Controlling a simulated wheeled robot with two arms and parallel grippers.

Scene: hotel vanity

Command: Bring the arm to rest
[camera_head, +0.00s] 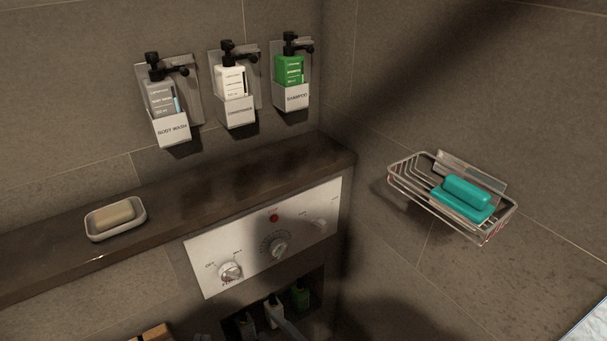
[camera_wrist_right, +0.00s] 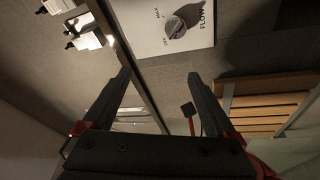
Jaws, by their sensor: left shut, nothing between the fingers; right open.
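My right gripper (camera_wrist_right: 159,76) shows in the right wrist view, its two dark fingers spread apart. It is open and nothing is held between the fingers. The FLOW knob (camera_wrist_right: 180,22) on a white control panel (camera_wrist_right: 148,43) lies beyond the fingertips, apart from them. The head view shows no recognisable part of either gripper, and my left gripper is not seen.
The panel (camera_head: 203,262) sits under a dark ledge (camera_head: 200,193) with a soap dish (camera_head: 90,232). Three wall dispensers (camera_head: 171,130) hang above. A wire basket (camera_head: 408,187) holds teal soap (camera_head: 467,192). A niche below holds bottles (camera_head: 300,295). Wooden slats (camera_wrist_right: 265,107) stand right of the fingers.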

